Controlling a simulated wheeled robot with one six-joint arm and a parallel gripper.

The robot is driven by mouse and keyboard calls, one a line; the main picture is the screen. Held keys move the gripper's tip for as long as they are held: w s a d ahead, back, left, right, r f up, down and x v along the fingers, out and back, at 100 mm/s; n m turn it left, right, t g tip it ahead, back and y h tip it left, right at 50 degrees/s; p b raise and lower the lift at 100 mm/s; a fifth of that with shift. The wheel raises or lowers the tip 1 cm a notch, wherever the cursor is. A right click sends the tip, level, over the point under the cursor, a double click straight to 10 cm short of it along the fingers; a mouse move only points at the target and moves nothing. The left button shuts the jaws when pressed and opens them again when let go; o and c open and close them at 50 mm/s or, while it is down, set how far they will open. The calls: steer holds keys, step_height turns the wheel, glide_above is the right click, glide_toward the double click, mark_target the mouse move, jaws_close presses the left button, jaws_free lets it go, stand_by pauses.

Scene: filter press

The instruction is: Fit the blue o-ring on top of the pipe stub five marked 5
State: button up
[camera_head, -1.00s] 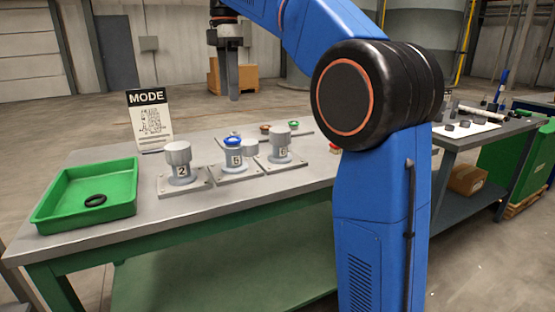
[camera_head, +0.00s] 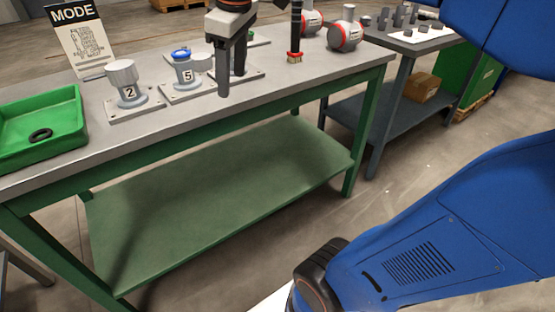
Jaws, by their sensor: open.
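The pipe stub five (camera_head: 189,75) stands upright on its square plate on the bench, with a "5" label on its front. The blue o-ring (camera_head: 181,54) sits on top of this stub; whether it is fully seated is too small to tell. My gripper (camera_head: 231,84) points down, open and empty, to the right of the stub and nearer the bench's front edge. It hides most of the stub to the right. It is apart from the ring.
A stub marked 2 (camera_head: 124,78) stands left of stub five. A green tray (camera_head: 72,112) with a black ring (camera_head: 41,134) lies at the left. A MODE sign (camera_head: 82,40) stands behind. A brush (camera_head: 295,40) and red-grey valves (camera_head: 345,35) are at the right.

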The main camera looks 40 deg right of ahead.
steer(key=s+d+f+m+t, duration=0.1)
steer(key=s+f+m, duration=0.2)
steer(key=s+f, duration=0.4)
steer(key=s+d+f+m+t, duration=0.1)
steer(key=s+f+m, duration=0.3)
steer(key=f, duration=0.9)
steer(key=s, duration=0.3)
steer(key=shift+s+m, duration=0.2)
steer(key=shift+m, duration=0.1)
